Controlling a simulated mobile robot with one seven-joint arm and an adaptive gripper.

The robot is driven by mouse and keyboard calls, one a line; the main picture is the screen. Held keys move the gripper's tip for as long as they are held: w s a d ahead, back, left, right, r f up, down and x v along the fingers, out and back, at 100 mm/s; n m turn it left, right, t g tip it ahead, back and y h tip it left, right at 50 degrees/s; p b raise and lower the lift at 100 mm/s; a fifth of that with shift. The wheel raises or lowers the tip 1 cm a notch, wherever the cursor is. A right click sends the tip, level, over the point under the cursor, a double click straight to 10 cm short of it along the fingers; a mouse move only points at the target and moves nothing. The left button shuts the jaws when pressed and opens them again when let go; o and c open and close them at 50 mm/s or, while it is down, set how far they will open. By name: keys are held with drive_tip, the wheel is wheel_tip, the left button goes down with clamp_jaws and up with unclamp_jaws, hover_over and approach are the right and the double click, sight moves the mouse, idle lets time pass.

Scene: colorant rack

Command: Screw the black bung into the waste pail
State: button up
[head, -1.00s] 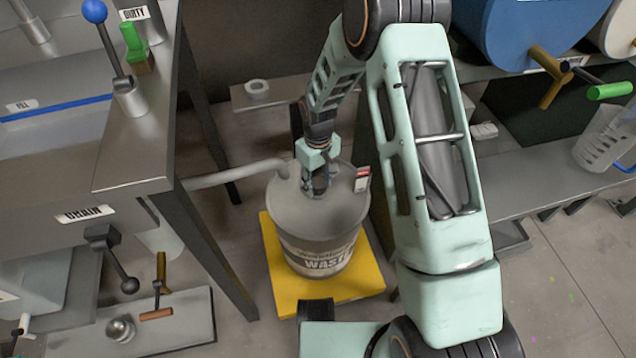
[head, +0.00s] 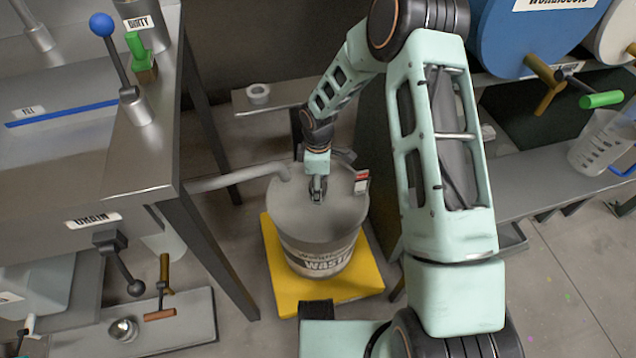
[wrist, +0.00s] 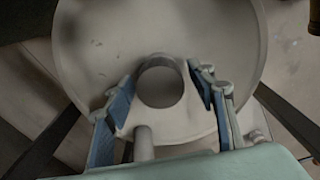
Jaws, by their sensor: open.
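The grey waste pail (head: 318,240), labelled WASTE, stands upright on a yellow base. My gripper (head: 317,190) points down over the middle of its lid in the head view. In the wrist view my gripper (wrist: 163,82) is open, with blue-padded fingers on either side of a round grey feature (wrist: 160,86) in the lid (wrist: 95,40). I cannot tell whether this is a bung or an opening. No clearly black bung shows. Finger contact with the lid cannot be told.
A grey pipe (head: 235,178) runs from the left bench to the pail lid. A steel bench (head: 130,150) stands left, with a DRAIN valve handle (head: 133,288) at its front. A low shelf (head: 530,180) with a clear jug (head: 600,140) is at right.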

drive_tip(key=n+p, duration=0.1)
drive_tip(key=n, duration=0.3)
drive_tip(key=shift+c, duration=0.4)
